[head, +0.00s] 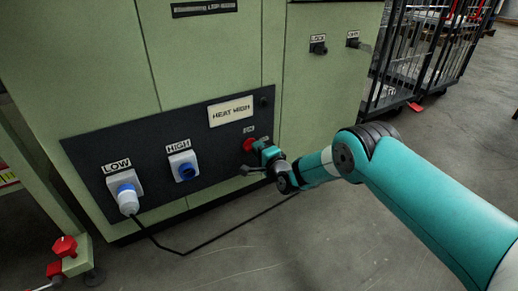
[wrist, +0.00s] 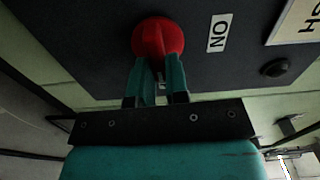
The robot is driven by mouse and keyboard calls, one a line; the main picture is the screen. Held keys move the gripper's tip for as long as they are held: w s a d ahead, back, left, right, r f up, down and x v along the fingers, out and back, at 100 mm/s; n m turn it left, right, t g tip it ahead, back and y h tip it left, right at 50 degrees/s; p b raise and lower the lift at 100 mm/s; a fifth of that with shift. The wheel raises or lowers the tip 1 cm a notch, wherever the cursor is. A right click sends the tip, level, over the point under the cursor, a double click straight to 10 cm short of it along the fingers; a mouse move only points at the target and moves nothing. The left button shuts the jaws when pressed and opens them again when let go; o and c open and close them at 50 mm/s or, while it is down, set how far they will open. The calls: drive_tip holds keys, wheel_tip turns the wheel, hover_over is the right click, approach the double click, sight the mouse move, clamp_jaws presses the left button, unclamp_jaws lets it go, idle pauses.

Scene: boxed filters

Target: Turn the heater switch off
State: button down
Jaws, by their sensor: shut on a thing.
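The heater switch is a red round knob (head: 248,144) on the dark panel of the green machine, below the "HEAT HIGH" sign. It fills the upper middle of the wrist view (wrist: 158,38). A small white label reading "ON" (wrist: 219,33) is beside it there. My gripper (head: 262,151) reaches the knob from the right in the head view. In the wrist view its two teal fingers (wrist: 160,66) are closed on the near part of the knob. The fingertips partly cover the knob, and I cannot tell its turn angle.
A "LOW" socket (head: 124,188) holds a plug whose black cable (head: 225,234) runs across the floor below my arm. A "HIGH" socket (head: 184,167) sits left of the knob. A wire cage cart (head: 420,55) stands at the right. The floor at front is clear.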

drive_tip(key=shift+w+m, duration=0.1)
drive_tip(key=shift+m, duration=0.3)
drive_tip(key=c, duration=1.1)
unclamp_jaws()
drive_tip(key=p+v, duration=1.6)
drive_tip(key=v, duration=0.1)
drive_tip(key=shift+d+p, duration=0.2)
drive_tip(key=shift+p, duration=0.1)
